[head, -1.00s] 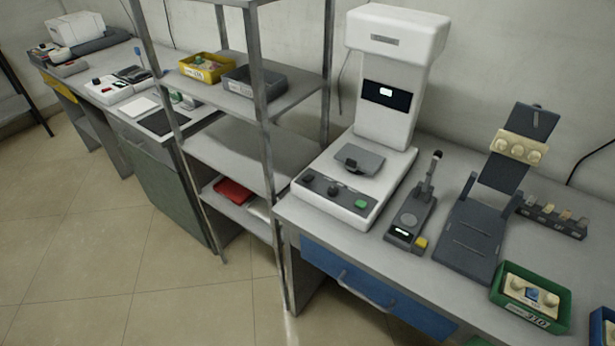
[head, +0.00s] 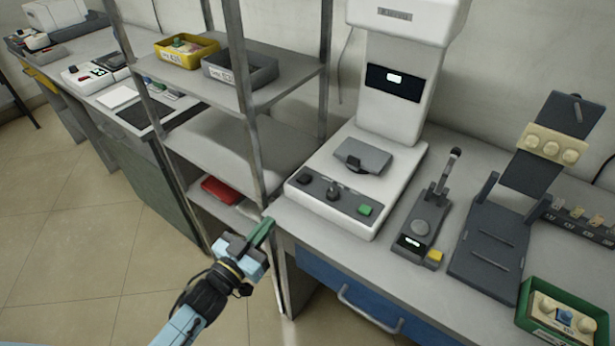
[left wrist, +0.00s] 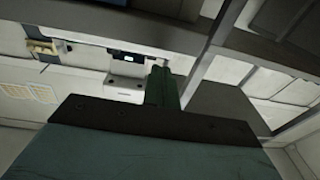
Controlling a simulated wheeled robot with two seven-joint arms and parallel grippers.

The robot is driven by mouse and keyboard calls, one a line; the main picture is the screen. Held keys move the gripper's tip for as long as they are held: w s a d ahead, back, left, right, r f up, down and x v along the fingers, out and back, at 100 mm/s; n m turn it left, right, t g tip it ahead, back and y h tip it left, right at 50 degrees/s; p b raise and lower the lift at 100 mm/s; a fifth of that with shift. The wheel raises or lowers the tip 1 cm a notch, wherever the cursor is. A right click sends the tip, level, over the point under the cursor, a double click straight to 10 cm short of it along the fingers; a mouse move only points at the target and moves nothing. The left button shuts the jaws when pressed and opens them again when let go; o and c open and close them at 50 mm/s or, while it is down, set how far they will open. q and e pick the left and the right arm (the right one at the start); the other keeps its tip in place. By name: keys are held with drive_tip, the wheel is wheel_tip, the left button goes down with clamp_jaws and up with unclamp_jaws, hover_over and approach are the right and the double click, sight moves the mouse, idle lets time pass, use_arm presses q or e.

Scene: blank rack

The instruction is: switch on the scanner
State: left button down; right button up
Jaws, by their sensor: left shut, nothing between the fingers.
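The white scanner (head: 335,210) stands on the bench right of the rack. Its front panel has a black knob, a dark lever-like knob and a green button (head: 366,210). Its column carries a black display (head: 393,80) with a lit white patch. My left gripper (head: 264,232) is shut and empty, in front of the rack's right post and left of the scanner, apart from it. In the left wrist view the shut green fingers (left wrist: 162,88) point toward a white device with a lit display, seen tilted. My right gripper is not in view.
A metal rack (head: 225,135) holds a yellow bin (head: 187,51), a grey bin (head: 240,72) and a red tray (head: 221,189). Right of the scanner are a small grey device (head: 420,225), a dark stand (head: 490,250) and a green bin (head: 565,315). A blue drawer (head: 345,290) sits below.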

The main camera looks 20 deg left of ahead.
sight(296, 190)
use_arm(q)
drive_tip(key=r, duration=0.1)
drive_tip(key=r+h, duration=0.1)
drive_tip(key=w+d+r, duration=0.1)
drive_tip(key=shift+r+m+t, duration=0.3)
drive_tip(key=shift+r+m, duration=0.05)
drive_tip(key=shift+m, duration=0.05)
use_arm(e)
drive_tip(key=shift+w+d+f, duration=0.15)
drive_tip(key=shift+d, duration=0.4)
use_arm(q)
drive_tip(key=b+x, duration=0.1)
drive_tip(key=x, duration=0.8)
drive_tip(key=shift+w+r, duration=0.1)
drive_tip(key=shift+w, duration=0.15)
drive_tip(key=shift+w+d, duration=0.15)
drive_tip(key=shift+w, duration=0.05)
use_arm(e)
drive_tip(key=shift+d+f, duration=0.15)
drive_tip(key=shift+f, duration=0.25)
